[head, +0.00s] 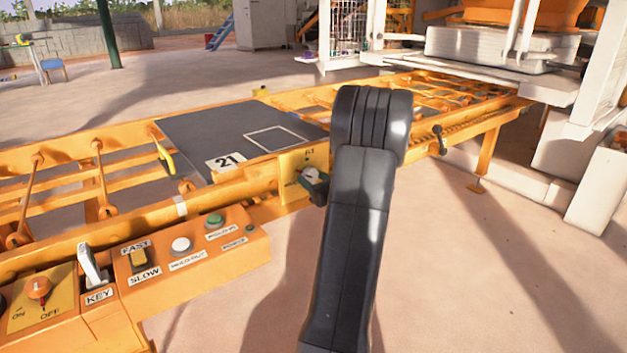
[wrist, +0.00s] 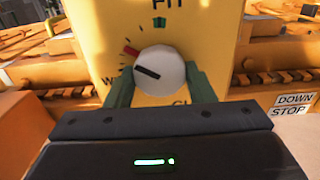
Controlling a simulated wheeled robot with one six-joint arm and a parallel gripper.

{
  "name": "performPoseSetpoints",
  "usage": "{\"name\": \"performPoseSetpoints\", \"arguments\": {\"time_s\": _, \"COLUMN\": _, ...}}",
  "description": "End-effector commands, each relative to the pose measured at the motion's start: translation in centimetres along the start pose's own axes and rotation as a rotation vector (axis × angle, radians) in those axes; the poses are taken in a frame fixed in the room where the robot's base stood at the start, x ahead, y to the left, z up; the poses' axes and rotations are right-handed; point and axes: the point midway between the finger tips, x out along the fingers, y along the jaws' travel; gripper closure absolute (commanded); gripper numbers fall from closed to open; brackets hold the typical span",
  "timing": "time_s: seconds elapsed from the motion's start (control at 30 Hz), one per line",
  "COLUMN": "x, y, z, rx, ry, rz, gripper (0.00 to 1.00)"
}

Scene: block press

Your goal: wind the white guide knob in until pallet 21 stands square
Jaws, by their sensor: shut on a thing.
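Pallet 21 is a dark flat board (head: 205,132) with a white "21" label and a white square outline, lying on the orange conveyor (head: 100,208). I cannot tell whether it is square to the rails. The white guide knob (wrist: 172,68) sits on a yellow plate at the near rail; it also shows small in the head view (head: 310,173). Its dark pointer line points left and slightly up, below a red mark. A green mark stands at the top under partly cut-off lettering. My gripper (wrist: 160,88) is shut on the knob, a green finger on each side.
A control box (head: 190,262) with a fast/slow switch and buttons stands on the near rail at left, beside an on/off knob (head: 39,288). A white press (head: 490,48) stands at back right. A black-knobbed lever (head: 439,138) sits right of my arm.

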Motion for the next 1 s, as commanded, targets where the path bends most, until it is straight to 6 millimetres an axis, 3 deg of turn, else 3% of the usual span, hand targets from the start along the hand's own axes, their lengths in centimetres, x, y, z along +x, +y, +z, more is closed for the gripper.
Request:
{"name": "performPoseSetpoints", "arguments": {"time_s": 0.4, "x": -0.05, "y": 0.06, "z": 0.30, "rx": 0.244, "ry": 0.002, "rz": -0.001, "gripper": 0.74}}
{"name": "performPoseSetpoints", "arguments": {"time_s": 0.8, "x": -0.04, "y": 0.05, "z": -0.01, "rx": 0.277, "ry": 0.000, "rz": -0.001, "gripper": 0.74}}
{"name": "performPoseSetpoints", "arguments": {"time_s": 0.83, "x": -0.04, "y": 0.05, "z": -0.01, "rx": 0.277, "ry": 0.000, "rz": -0.001, "gripper": 0.47}}
{"name": "performPoseSetpoints", "arguments": {"time_s": 0.93, "x": -0.04, "y": 0.05, "z": -0.01, "rx": 0.277, "ry": 0.000, "rz": -0.001, "gripper": 0.30}}
{"name": "performPoseSetpoints", "arguments": {"time_s": 1.0, "x": -0.04, "y": 0.06, "z": -0.01, "rx": 0.276, "ry": 0.000, "rz": -0.001, "gripper": 0.30}}
